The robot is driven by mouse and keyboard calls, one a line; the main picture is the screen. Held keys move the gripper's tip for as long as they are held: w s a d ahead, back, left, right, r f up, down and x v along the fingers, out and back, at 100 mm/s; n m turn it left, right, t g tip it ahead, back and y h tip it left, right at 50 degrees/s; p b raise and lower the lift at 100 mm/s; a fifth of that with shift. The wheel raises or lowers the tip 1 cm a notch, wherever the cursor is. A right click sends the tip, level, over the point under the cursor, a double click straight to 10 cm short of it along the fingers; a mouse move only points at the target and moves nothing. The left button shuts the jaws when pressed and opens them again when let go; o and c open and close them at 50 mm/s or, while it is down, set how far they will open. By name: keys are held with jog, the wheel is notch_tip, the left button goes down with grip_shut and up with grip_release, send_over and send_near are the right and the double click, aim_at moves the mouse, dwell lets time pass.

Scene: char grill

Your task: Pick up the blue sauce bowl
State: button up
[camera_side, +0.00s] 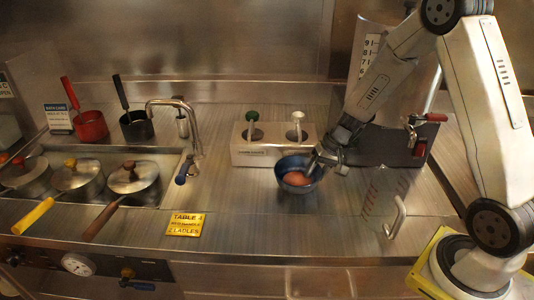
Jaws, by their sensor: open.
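The blue sauce bowl (283,163) stands upright on the steel counter in the middle of the view, with orange-red contents inside. My gripper (314,165) is at the bowl's right rim, reaching in from the right. Its jaws are open. The fingertips overlap the right edge of the bowl in the picture, and I cannot tell whether they touch it or straddle the rim.
A steel holder (255,158) with a green-knobbed and a white-knobbed ladle stands just behind the bowl. A yellow sign (186,224) lies front left. Lidded pots (133,179), a tap (176,103) and red and black pans are left. Counter left of the bowl is clear.

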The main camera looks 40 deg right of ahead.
grip_shut()
dwell(1.4)
